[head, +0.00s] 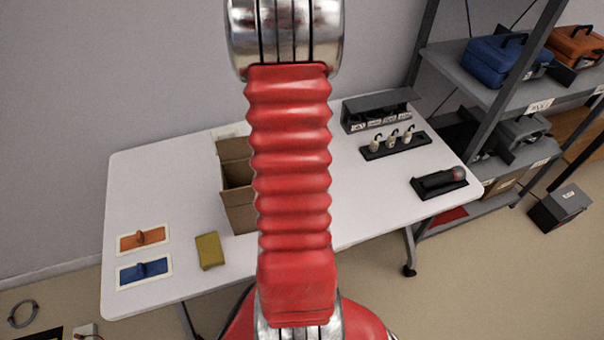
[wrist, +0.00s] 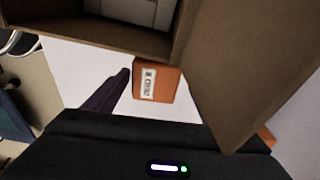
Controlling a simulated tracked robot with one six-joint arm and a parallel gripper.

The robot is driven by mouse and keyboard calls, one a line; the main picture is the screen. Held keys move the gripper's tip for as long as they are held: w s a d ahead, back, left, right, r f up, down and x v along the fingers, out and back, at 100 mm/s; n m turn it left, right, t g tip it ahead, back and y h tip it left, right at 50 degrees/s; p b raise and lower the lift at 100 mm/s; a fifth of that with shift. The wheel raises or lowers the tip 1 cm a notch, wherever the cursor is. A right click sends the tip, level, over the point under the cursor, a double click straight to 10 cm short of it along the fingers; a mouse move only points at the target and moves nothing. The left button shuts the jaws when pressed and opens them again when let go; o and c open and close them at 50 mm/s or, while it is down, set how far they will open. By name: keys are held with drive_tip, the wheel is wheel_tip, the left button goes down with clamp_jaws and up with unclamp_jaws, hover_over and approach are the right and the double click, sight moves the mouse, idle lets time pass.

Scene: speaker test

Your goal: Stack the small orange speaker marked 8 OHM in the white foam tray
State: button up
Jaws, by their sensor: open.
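The small orange speaker (wrist: 155,80) shows in the wrist view on the white table top, with a white label on its face whose print is too small to read surely. My gripper (wrist: 165,100) is open. Its dark left finger stands just left of the speaker, and its other finger is hidden behind a cardboard flap. I cannot tell how far the fingers reach beside the speaker. A pale, divided surface (wrist: 130,10) shows inside the cardboard box at the top; it may be the white foam tray. In the head view my arm hides the speaker and gripper.
An open cardboard box (head: 236,160) stands on the white table (head: 180,180); its flap (wrist: 240,75) hangs close right of the speaker. Dark racks (head: 397,148) stand at right.

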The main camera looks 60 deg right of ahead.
drive_tip(key=shift+s+d+f, duration=0.1)
drive_tip(key=shift+s+f, duration=0.05)
drive_tip(key=shift+f, duration=0.7)
drive_tip(key=shift+s+a+f, duration=0.1)
drive_tip(key=shift+s+f, duration=0.1)
drive_tip(key=shift+f, duration=0.65)
drive_tip(key=shift+s+d+f, duration=0.1)
drive_tip(key=shift+s+f, duration=0.05)
drive_tip(key=shift+f, duration=0.7)
drive_tip(key=shift+c, duration=0.7)
drive_tip(key=c, duration=1.6)
drive_tip(key=shift+r, duration=0.1)
drive_tip(key=shift+c, duration=0.2)
drive_tip(key=shift+r, duration=0.1)
wheel_tip(320, 180, up, 10)
drive_tip(key=shift+f, duration=0.15)
